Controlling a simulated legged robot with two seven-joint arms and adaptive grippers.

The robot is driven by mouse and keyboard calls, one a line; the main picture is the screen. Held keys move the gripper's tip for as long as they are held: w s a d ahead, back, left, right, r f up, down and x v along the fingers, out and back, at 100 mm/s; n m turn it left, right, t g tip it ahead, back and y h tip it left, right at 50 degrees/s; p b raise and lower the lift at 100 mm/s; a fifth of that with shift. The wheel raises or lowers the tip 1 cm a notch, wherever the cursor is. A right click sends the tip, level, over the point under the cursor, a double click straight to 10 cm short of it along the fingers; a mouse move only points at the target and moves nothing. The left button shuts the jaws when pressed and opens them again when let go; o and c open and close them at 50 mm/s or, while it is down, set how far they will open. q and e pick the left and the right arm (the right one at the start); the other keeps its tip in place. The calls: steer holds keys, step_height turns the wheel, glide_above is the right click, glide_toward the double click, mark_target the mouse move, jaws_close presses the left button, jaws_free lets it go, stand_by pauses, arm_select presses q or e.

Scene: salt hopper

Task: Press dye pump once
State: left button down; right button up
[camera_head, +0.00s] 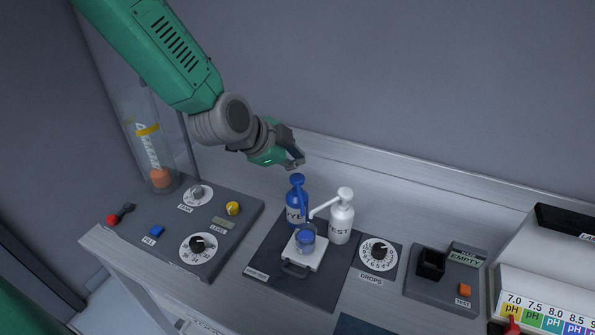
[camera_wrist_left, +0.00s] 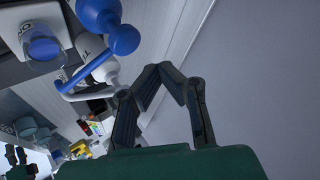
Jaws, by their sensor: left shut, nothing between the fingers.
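The blue dye pump bottle (camera_head: 295,211) stands at the back of a dark mat (camera_head: 262,259), its blue pump head on top. The white test pump bottle (camera_head: 341,222) stands beside it, with its spout pointing left. A small cup with blue in it (camera_head: 305,238) sits on a white holder in front of both. My left gripper (camera_head: 297,162) is shut and empty, just above and behind the blue pump head, apart from it. In the left wrist view the blue pump head (camera_wrist_left: 121,40) is left of the closed fingers (camera_wrist_left: 163,68).
A panel with knobs and buttons (camera_head: 222,240) and a clear cylinder (camera_head: 150,135) are at the left. A drops dial (camera_head: 379,256), a black-socket unit (camera_head: 431,263) and a pH colour chart (camera_head: 540,315) are at the right. The wall rises behind the bench.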

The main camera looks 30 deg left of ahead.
mark_target(297, 177)
arm_select(q)
steer(key=shift+r+p, duration=1)
steer(key=shift+r, duration=0.6)
steer(key=shift+f, duration=0.1)
